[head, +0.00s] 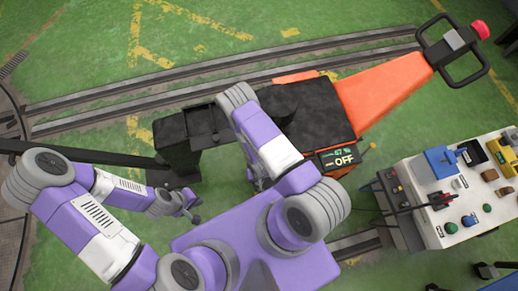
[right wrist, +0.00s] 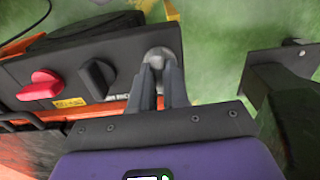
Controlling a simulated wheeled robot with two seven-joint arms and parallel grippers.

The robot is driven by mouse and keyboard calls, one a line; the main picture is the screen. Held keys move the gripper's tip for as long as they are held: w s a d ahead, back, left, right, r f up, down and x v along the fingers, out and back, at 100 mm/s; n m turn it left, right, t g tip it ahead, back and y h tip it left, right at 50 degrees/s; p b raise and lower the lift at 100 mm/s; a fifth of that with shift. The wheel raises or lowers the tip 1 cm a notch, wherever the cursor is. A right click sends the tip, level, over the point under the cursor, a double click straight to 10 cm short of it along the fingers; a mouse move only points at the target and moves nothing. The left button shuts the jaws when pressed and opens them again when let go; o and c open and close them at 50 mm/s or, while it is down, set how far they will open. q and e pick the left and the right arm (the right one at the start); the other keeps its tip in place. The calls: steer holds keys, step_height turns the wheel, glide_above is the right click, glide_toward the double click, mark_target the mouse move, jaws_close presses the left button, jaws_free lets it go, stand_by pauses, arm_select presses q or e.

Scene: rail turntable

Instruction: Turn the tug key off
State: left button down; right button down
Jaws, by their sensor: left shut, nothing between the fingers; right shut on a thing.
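The tug (head: 305,105) is orange and black, and the display (head: 342,158) on its near edge reads OFF. In the right wrist view its dark panel (right wrist: 75,98) carries a red knob (right wrist: 42,86), a black knob (right wrist: 97,79) and, at the right end, a grey round-headed key (right wrist: 159,54). My right gripper (right wrist: 160,72) is shut on this key, with its fingers on either side; they partly hide the key. In the head view my right arm covers most of that spot. My left gripper (head: 192,208) is shut and empty, low to the left of the tug, apart from it.
A white bench (head: 455,225) with switches, buttons and blue and yellow boxes stands at the right. A black post and beam (head: 185,135) stand left of the tug. The tug's tow handle (head: 455,52) extends to the upper right. Rails (head: 150,80) cross the green floor behind.

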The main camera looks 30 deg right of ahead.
steer(key=c, duration=1.1)
jaws_free()
step_height(320, 180, up, 8)
steer(key=p, duration=0.2)
steer(key=shift+f+p, duration=0.2)
steer(key=shift+p, duration=0.1)
steer(key=a+r+y, duration=0.1)
steer(key=a+r, duration=0.1)
steer(key=r, duration=0.2)
steer(key=a+r+y, duration=0.1)
steer(key=a+r, duration=0.1)
steer(key=r, duration=0.1)
steer(key=a+r+y, duration=0.2)
steer(key=r, duration=0.2)
steer(key=shift+s+a+r+t, duration=0.2)
steer(key=shift+s+r+t, duration=0.1)
steer(key=shift+s+r, duration=0.1)
